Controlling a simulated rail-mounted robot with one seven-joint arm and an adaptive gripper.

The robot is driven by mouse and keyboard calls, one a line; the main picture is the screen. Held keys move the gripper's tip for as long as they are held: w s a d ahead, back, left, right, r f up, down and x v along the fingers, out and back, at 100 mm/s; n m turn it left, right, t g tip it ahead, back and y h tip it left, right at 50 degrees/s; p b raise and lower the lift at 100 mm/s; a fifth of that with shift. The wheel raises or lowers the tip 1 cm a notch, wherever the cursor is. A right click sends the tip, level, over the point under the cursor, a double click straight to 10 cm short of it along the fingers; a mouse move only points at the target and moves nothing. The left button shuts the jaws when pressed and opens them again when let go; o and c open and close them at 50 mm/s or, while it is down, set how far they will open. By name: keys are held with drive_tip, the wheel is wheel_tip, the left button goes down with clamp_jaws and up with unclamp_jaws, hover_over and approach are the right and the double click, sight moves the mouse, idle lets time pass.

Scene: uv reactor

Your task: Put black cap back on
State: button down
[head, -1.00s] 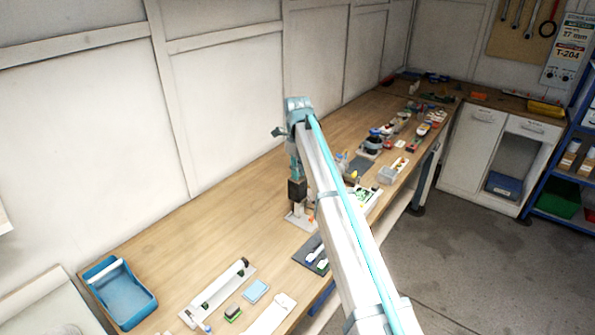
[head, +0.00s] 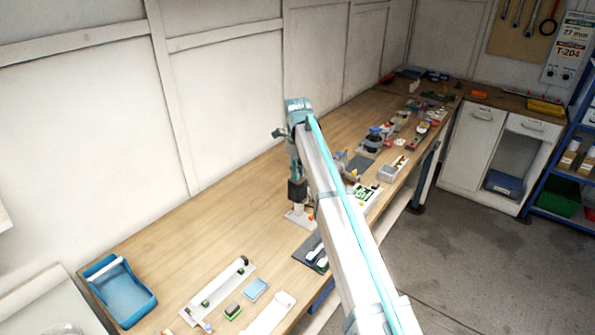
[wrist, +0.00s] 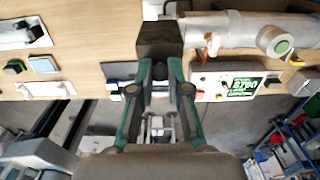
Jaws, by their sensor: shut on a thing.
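The black cap (wrist: 160,40) is a dark, blocky piece held between the fingertips of my gripper (wrist: 160,66) in the wrist view. My gripper is shut on it. In the head view the cap (head: 297,190) is below my wrist, just above a white base (head: 299,216) on the bench. The white tubular reactor body (wrist: 222,31) lies to the right of the cap in the wrist view and carries a round port with a green face (wrist: 279,45). I cannot tell whether the cap touches the tube's end. In the head view my arm hides much of this area.
A control panel with a green display (wrist: 242,86) is near the bench edge. A white tube fixture (head: 219,290), a blue sponge (head: 256,289) and a blue tray (head: 119,292) are at the left. The bench behind my gripper, toward the wall, is clear.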

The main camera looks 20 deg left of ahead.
sight(297, 190)
drive_tip(key=shift+f+b, duration=1.2)
drive_tip(key=shift+f, duration=2.95)
drive_tip(key=c, duration=1)
unclamp_jaws()
drive_tip(key=shift+c, duration=0.2)
wheel_tip(297, 190, up, 12)
